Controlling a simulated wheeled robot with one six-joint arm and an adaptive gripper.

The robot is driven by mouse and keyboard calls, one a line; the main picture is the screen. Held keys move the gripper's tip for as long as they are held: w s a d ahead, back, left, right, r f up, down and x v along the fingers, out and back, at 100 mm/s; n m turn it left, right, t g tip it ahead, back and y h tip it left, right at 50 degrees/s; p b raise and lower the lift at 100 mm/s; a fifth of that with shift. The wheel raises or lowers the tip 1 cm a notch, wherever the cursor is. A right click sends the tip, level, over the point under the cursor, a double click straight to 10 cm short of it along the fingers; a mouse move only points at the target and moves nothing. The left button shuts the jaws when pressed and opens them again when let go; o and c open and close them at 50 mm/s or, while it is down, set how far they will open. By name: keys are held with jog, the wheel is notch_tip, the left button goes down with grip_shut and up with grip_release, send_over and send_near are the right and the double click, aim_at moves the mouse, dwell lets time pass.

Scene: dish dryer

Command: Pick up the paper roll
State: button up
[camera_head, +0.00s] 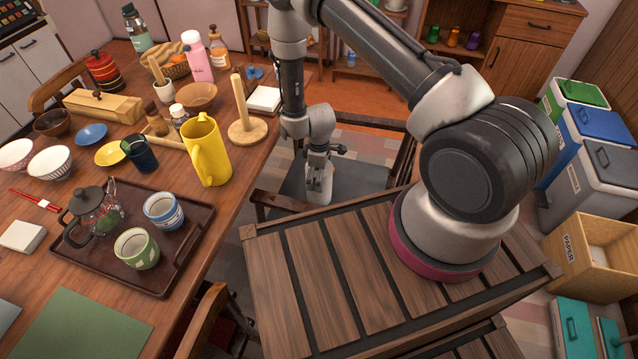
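I cannot make out a paper roll in the head view. A wooden stand with a bare upright peg on a round base (248,130) is on the right part of the dining table, beside the yellow pitcher. My gripper (319,192) hangs low, to the right of the table and in front of the dark chair seat. It is apart from the stand. Its fingers are small and pale, and I cannot tell whether they are open or shut.
The wooden table (222,218) is crowded with a yellow pitcher (208,152), bowls, bottles and a dark tray (185,255) with a teapot and cups. A chair (360,178) surrounds my gripper's area.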

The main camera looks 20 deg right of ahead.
jog(key=shift+f, duration=0.4)
jog(key=c, duration=0.9)
